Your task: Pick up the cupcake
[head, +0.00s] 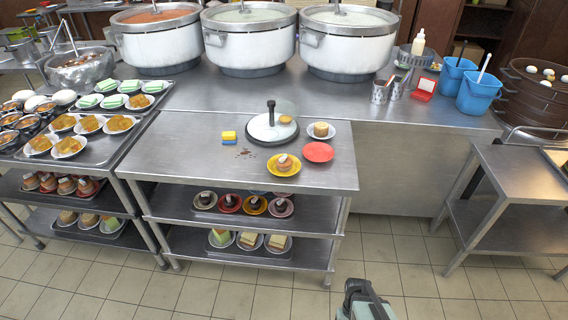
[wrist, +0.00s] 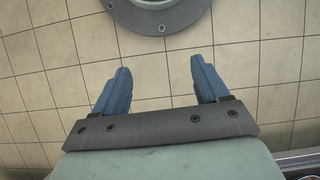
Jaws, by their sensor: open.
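A small cupcake-like cake with a pale top (head: 284,161) sits on a yellow plate (head: 273,170) near the front of the middle steel table. A second small brown cake with a light top (head: 321,128) sits on a white plate behind it, to the right. I cannot tell for sure which of them is the cupcake. My gripper (wrist: 160,80) is open and empty in the wrist view, over the tiled floor. In the head view, part of my arm (head: 365,300) shows low in the picture, in front of the table and away from the cakes.
An empty red plate (head: 318,152) lies right of the yellow plate. A glass lid with a black handle (head: 271,128) and a yellow-blue sponge (head: 229,136) are behind and left. Shelves below hold plated cakes (head: 229,203). Large pots (head: 248,45) line the back. The table's front left is clear.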

